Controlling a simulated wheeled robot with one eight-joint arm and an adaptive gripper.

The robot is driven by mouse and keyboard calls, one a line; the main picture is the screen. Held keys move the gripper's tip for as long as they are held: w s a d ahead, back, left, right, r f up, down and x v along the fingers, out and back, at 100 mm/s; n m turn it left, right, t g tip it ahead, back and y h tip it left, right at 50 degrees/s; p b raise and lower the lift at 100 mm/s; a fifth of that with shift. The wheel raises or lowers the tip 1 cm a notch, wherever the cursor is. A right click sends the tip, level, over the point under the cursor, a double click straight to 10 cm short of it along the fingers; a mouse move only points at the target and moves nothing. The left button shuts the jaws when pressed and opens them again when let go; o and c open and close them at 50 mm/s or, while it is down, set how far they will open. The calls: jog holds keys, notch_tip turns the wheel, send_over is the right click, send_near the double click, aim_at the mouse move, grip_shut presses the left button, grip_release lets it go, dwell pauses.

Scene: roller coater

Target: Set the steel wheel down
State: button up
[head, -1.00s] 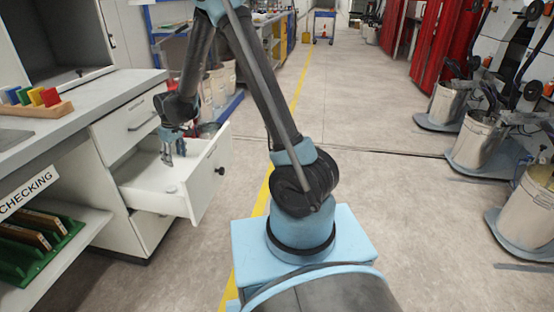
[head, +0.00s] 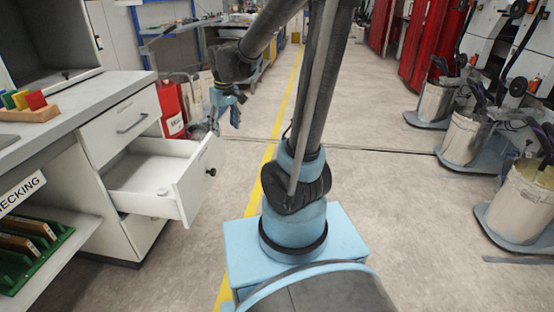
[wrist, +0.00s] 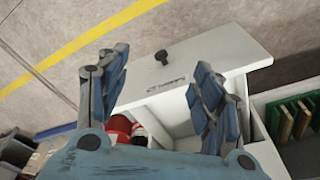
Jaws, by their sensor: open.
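In the head view my gripper (head: 228,115) hangs above and beyond the drawer's right end, clear of the disc. In the wrist view my gripper (wrist: 160,70) has its two fingers spread, with nothing held between them. The white drawer front (wrist: 225,55) with its dark knob (wrist: 162,57) shows beyond the fingers. I cannot make out the disc in the wrist view.
The grey counter (head: 95,105) holds a wooden block with coloured pieces (head: 30,104). A green rack (head: 35,250) sits on the shelf below. A red container (head: 172,110) stands behind the drawer cabinet. The aisle floor (head: 370,190) is clear; buckets (head: 463,140) line the right.

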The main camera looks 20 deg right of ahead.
jog(key=s+d+f+m, duration=0.2)
jog(key=s+d, duration=0.5)
jog(key=s, duration=0.3)
jog(key=s+d+f+m, duration=0.2)
jog(key=s+d+m, duration=0.1)
jog(key=s+d, duration=0.4)
jog(key=s, duration=0.3)
jog(key=shift+s+d+t+h, duration=0.2)
jog(key=shift+d+t+h, duration=0.1)
jog(key=shift+h, duration=0.1)
